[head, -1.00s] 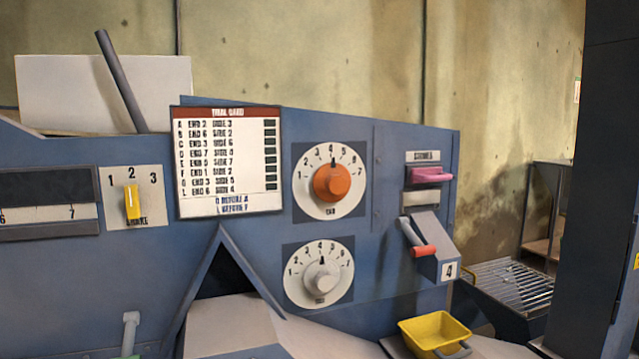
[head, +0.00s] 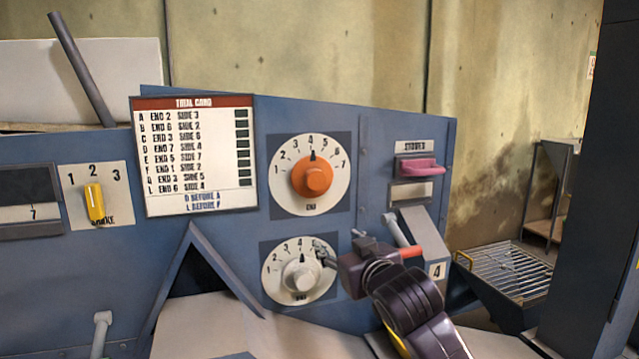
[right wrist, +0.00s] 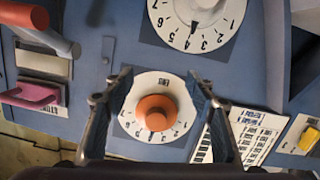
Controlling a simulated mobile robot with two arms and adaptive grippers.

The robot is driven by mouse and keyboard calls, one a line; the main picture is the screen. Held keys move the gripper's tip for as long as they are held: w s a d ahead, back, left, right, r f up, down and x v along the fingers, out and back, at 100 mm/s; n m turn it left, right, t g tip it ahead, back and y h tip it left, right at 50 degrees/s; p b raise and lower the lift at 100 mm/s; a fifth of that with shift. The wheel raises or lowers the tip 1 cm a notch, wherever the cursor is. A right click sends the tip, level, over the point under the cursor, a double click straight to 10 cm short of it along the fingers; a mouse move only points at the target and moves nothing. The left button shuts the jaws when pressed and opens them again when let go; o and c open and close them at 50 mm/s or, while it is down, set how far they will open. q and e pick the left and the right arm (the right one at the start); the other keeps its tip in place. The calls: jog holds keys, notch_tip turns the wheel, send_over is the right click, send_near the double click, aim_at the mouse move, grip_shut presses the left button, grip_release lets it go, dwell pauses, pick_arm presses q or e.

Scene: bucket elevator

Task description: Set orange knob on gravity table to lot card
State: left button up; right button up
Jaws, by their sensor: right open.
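The orange knob (head: 312,175) sits on a white dial marked 1 to 7 and labelled END, its black pointer near 4. The trial card (head: 195,155) left of it lists lettered rows of END and SIDE numbers. My right gripper (head: 328,252) is in front of the panel, below the orange knob and overlapping the right edge of the lower dial. In the right wrist view, upside down, my open right gripper (right wrist: 160,76) has its fingers spread either side of the orange knob (right wrist: 156,112); contact is not visible. My left gripper is out of view.
A white knob (head: 302,275) on the lower dial points near 4. A pink handle (head: 420,167) and a red-tipped lever (head: 405,252) are to the right. A yellow switch (head: 94,204) is at the left. A dark post (head: 590,180) stands far right.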

jog(key=n+t, duration=0.1)
jog(key=t, duration=0.1)
send_near(318, 183)
jog(key=w, duration=0.1)
jog(key=shift+y, duration=0.4)
jog(key=p+x, duration=0.3)
jog(key=x, duration=0.3)
jog(key=shift+w+a+r, duration=0.1)
jog(key=shift+w, duration=0.2)
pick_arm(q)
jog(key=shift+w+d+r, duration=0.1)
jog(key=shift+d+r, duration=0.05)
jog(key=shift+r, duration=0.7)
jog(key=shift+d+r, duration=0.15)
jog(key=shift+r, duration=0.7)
pick_arm(e)
jog(key=shift+w+a, duration=0.15)
jog(key=shift+w, duration=0.5)
